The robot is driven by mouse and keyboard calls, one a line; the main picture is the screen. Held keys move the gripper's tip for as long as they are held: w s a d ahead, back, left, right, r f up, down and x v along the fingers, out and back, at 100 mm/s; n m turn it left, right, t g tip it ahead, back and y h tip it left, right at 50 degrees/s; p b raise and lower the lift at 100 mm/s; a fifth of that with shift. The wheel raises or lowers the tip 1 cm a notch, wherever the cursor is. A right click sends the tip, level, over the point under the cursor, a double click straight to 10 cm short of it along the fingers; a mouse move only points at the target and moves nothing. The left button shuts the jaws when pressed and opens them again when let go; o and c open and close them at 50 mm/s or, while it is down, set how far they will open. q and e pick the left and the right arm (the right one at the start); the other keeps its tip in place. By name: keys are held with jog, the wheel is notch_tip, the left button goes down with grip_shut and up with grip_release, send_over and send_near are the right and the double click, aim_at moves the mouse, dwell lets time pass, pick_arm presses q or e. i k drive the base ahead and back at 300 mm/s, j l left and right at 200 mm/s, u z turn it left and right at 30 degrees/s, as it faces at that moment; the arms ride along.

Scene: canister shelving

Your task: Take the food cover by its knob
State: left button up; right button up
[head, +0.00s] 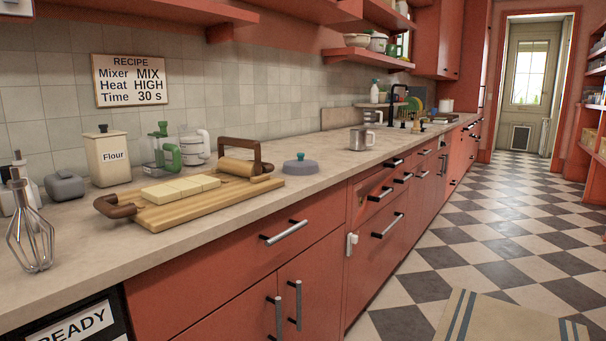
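The food cover (300,166) is a low, round grey-blue lid with a small teal knob (300,156) on top. It sits on the light countertop, right of the wooden board, and nothing covers its knob. What lies under it is hidden. Neither of my grippers shows in the head view.
A wooden board (205,206) with brown handles holds pale blocks and a rolling pin, left of the cover. A metal mug (361,139) stands behind to the right. A whisk (30,238) and flour canister (109,158) are at left. Counter in front of the cover is clear.

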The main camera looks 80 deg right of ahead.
aim_at(300, 165)
jog(key=z, duration=2.7)
